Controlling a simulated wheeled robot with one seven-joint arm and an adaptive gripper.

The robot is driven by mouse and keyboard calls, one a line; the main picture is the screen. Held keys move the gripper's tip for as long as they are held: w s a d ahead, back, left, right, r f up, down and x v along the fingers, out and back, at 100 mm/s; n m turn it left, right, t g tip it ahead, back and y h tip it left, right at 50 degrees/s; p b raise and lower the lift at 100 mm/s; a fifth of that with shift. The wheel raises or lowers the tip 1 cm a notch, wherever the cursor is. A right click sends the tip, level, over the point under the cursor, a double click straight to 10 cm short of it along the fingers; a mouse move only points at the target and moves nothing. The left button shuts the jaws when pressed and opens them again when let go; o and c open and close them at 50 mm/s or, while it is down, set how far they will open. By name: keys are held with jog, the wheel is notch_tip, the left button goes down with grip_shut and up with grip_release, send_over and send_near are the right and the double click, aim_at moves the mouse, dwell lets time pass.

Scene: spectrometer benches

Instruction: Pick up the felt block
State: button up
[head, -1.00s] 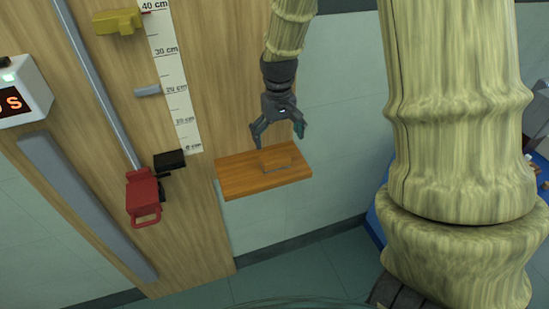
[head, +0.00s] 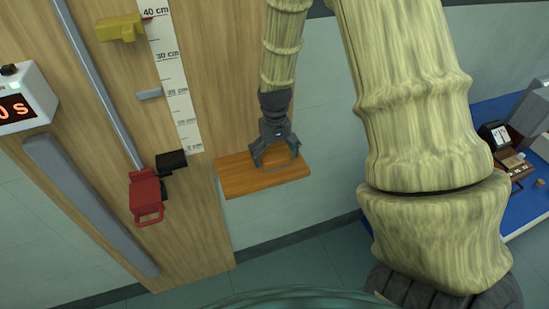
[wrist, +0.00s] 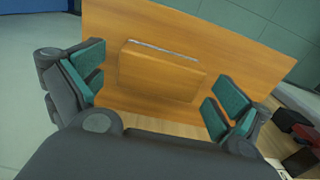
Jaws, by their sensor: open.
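The felt block (wrist: 160,74) looks like an orange-brown wooden block with a thin grey strip along one edge. It lies on a wooden shelf (wrist: 235,50) of nearly the same colour. My gripper (wrist: 158,84) is open, with one teal-padded finger to the left of the block and the other to its right. Gaps show between the pads and the block in the wrist view. In the head view my gripper (head: 277,162) is low over the shelf (head: 240,185), and the block is hard to make out between the fingers.
The shelf juts from a wooden panel with a centimetre scale (head: 177,85). Left of it are a red clamp-like part (head: 146,193), a black block (head: 171,161), a yellow part (head: 119,27) and a timer display (head: 18,105). A blue bench (head: 528,208) with instruments stands at right.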

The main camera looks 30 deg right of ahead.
jog(key=shift+f, duration=0.65)
jog(key=shift+c, duration=0.4)
jog(key=c, duration=0.9)
jog(key=shift+r, duration=0.15)
jog(key=shift+r+b, duration=0.8)
jog(key=shift+r, duration=0.5)
jog(key=shift+s+a+r, duration=0.1)
jog(key=shift+r, duration=0.2)
jog(key=s+a+b, duration=0.2)
jog(key=s+a, duration=0.2)
jog(key=s, duration=0.2)
jog(key=s+a+r+b, duration=0.1)
jog(key=s+a+b, duration=0.2)
jog(key=s, duration=0.4)
jog(key=shift+a+r, duration=0.3)
jog(key=shift+a, duration=0.6)
